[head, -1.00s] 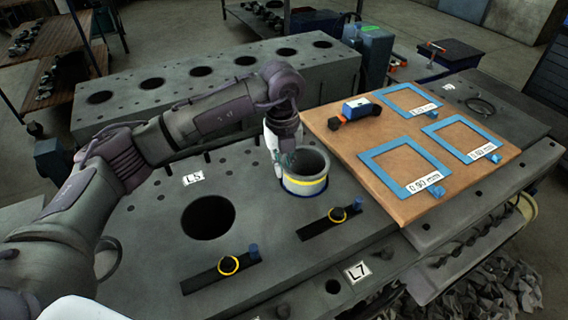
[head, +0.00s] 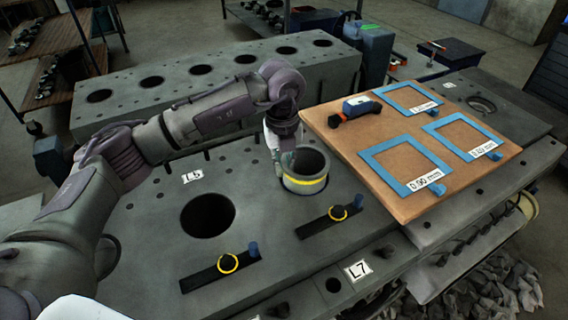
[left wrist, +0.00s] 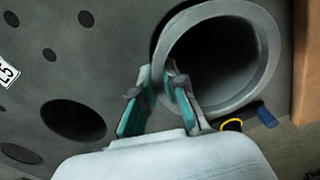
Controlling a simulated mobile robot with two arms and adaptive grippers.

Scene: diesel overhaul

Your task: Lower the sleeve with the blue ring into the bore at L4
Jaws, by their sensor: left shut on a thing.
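The grey sleeve (head: 305,168) is upright at the right of the near block's top, with a yellow band low on its wall; it also shows in the left wrist view (left wrist: 262,75). Its lower end looks sunk into a dark-edged opening; the blue ring is barely visible or hidden now. My left gripper (head: 287,160) is shut on the sleeve's wall, one teal-padded finger inside and one outside, seen in the left wrist view (left wrist: 160,88). An empty bore (head: 208,215) lies to the left by a label reading L5 (head: 192,175). No L4 label is readable. My right gripper is not in view.
Another bored block (head: 220,85) is behind.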

